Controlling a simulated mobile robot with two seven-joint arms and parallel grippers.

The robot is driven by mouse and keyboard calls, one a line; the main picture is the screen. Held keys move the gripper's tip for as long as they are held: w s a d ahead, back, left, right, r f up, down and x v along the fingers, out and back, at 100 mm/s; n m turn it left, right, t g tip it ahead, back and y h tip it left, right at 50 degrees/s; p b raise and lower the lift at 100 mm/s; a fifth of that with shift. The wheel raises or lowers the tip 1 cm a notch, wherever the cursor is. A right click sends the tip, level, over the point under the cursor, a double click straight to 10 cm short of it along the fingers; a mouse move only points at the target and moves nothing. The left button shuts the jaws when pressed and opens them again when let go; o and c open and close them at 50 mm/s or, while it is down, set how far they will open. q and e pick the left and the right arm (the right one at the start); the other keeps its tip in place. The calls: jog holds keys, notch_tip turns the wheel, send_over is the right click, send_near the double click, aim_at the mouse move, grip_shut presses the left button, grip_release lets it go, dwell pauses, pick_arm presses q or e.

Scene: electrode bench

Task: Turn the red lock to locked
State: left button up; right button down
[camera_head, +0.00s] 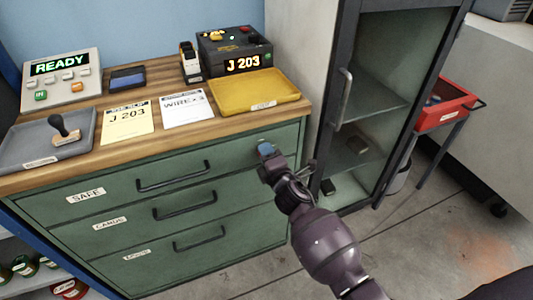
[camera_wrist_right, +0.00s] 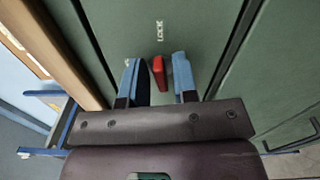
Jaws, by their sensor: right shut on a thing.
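The red lock (camera_wrist_right: 158,73) sits on the green drawer front in the right wrist view, its long side roughly up and down and slightly tilted. White lettering "LOCK" (camera_wrist_right: 159,30) is printed above it in that view; a smaller mark left of it is partly hidden by a finger. My right gripper (camera_wrist_right: 158,82) has its blue fingers on either side of the lock and is shut on it. In the head view my right gripper (camera_head: 266,149) is at the top right of the drawer cabinet (camera_head: 230,152) and hides the lock. My left gripper is not in view.
The drawers carry black bar handles (camera_head: 173,176). Above, the wooden bench top holds a yellow tray (camera_head: 253,92), a grey tray (camera_head: 45,140) with a stamp, paper cards and devices. A glass-door cabinet (camera_head: 385,90) stands close on the right. Floor in front is clear.

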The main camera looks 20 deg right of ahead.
jog(key=shift+m, duration=1.1)
jog(key=c, duration=1.2)
grip_release()
jog(key=s+p, duration=0.1)
jog(key=s, duration=0.9)
jog(key=shift+s+d, duration=0.2)
jog(key=shift+s, duration=0.2)
jog(key=shift+f, duration=0.1)
